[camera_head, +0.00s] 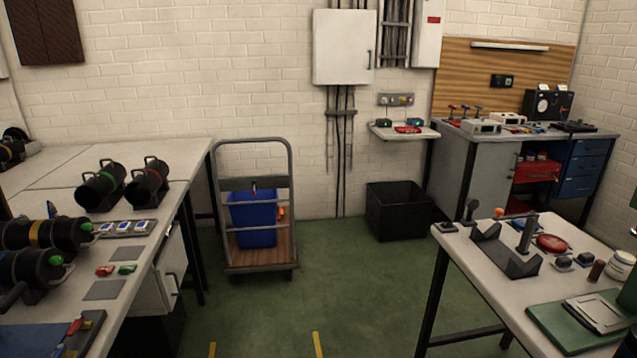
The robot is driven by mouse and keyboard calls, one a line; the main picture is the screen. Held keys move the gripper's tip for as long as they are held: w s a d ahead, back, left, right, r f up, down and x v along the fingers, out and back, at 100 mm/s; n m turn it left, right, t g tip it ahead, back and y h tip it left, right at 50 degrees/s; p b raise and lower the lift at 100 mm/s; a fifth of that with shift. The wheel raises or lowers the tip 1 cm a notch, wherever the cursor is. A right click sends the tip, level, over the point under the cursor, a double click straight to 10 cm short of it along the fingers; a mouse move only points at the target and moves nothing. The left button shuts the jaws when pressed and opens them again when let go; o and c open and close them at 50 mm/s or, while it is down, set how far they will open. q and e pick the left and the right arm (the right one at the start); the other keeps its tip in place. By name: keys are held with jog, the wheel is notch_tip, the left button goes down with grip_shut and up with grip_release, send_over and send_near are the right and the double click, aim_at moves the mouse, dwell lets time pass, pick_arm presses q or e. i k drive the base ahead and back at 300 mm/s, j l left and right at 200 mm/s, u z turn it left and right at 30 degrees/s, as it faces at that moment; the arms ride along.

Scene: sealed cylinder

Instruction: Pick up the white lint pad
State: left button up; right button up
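A flat white pad (597,314), which looks like the lint pad, lies on a green mat (550,320) at the near right corner of the right-hand table (487,264). It seems to be thin, with a second pale layer or border showing at its edge; the details are too small to tell. Neither of my grippers shows in the head view.
Around the mat stand a white jar (620,265), a small brown cylinder (597,271), a red disc (552,243) and a dark cradle with an upright post (507,253). A trolley with a blue bin (253,218) and a black box (398,211) stand by the wall. The green floor between the tables is clear.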

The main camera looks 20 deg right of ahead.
aim_at(563, 264)
jog(key=i+z, duration=0.2)
jog(key=i, duration=0.3)
jog(key=i+j+z, duration=0.2)
jog(key=i, duration=0.3)
jog(key=i+j+z, duration=0.2)
jog(key=i, duration=0.25)
